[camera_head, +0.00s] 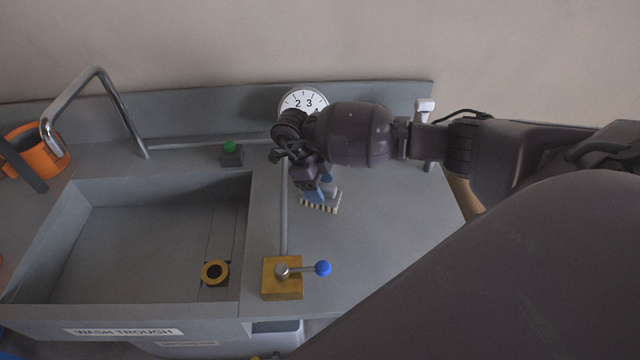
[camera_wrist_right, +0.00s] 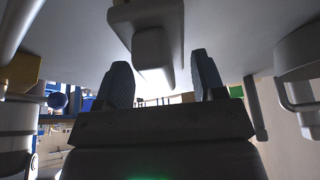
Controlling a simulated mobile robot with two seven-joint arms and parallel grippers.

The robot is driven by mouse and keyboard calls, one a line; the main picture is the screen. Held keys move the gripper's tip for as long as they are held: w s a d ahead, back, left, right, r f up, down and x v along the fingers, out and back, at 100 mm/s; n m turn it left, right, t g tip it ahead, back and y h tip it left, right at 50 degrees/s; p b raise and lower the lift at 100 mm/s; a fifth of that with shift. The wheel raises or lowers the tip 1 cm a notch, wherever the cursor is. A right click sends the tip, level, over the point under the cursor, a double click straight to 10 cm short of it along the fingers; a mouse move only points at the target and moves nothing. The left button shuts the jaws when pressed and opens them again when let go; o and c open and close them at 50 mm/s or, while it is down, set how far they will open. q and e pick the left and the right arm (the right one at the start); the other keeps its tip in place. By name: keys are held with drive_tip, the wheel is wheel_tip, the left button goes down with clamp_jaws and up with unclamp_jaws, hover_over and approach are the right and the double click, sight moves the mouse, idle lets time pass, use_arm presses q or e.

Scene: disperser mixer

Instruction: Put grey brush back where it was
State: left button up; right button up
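The grey brush (camera_head: 322,201) stands on the grey counter right of the trough, its pale bristles down. My right gripper (camera_head: 318,188) is right above it in the head view, and its blue fingers partly cover the brush. In the right wrist view the grey body of the brush (camera_wrist_right: 153,50) shows between and beyond the two blue fingers of my right gripper (camera_wrist_right: 163,82). The fingers are apart, with gaps visible beside the brush, so the gripper looks open around it. Contact is not visible. My left gripper is not seen.
A yellow block (camera_head: 283,280) with a blue-knobbed lever (camera_head: 322,268) stands in front of the brush. Behind are a dial (camera_head: 303,100) and a green button (camera_head: 230,149). The wash trough (camera_head: 75,245) is at left, with a tap (camera_head: 122,108) and orange pot (camera_head: 47,160). The counter right of the brush is clear.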

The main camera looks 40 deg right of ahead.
drive_tip(key=shift+o, duration=1.1)
drive_tip(key=v, duration=1.2)
drive_tip(key=shift+r, duration=0.25)
drive_tip(key=shift+s, duration=0.15)
